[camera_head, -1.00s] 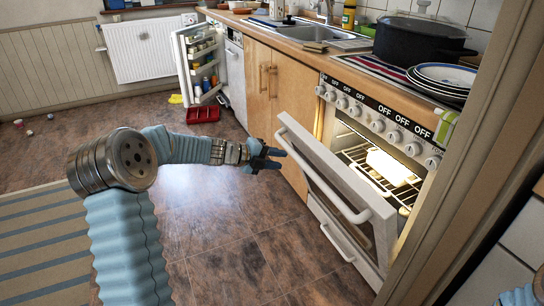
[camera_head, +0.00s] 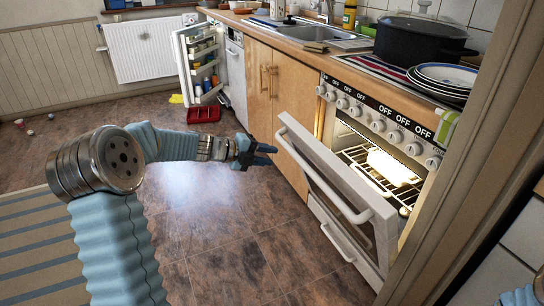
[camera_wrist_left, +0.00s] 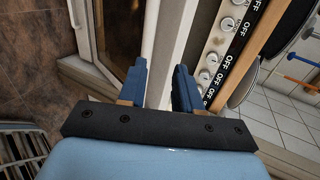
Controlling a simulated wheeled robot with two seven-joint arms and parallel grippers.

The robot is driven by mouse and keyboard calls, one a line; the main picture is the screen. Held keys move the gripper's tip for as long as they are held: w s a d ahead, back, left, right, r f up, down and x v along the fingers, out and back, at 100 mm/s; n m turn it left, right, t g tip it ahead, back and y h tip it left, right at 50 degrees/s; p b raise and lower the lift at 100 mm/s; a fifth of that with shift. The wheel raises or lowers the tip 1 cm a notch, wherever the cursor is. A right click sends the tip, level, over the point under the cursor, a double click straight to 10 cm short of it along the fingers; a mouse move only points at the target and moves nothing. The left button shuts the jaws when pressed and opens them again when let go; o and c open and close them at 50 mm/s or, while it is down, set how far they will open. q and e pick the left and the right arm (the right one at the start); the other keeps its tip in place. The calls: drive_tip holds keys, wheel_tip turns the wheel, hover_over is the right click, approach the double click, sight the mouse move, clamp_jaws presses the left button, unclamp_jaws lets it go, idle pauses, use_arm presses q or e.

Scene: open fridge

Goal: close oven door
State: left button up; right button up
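The white oven door (camera_head: 335,185) hangs partly open, tilted out from the oven (camera_head: 385,125), with its bar handle (camera_head: 322,170) on the outer face. The lit oven inside shows a rack with a bright white item (camera_head: 393,167) on it. My left gripper (camera_head: 268,155) is to the left of the door's upper left corner, apart from the handle in the head view. In the left wrist view its two blue fingers (camera_wrist_left: 160,88) are spread with nothing held between them; the door edge and the oven knobs show beyond them. My right gripper is not seen; only a bit of blue shows at the lower right.
A lower drawer handle (camera_head: 337,243) sits below the oven door. Wooden cabinets (camera_head: 272,95) stand left of the oven. The open fridge (camera_head: 200,65) and a red crate (camera_head: 203,114) are farther back. A pot (camera_head: 420,40) and plates (camera_head: 445,78) stand on top. The floor in front is clear.

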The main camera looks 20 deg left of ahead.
use_arm(q)
drive_tip(key=v, duration=1.1)
drive_tip(key=shift+s, duration=0.2)
drive_tip(key=shift+r, duration=0.1)
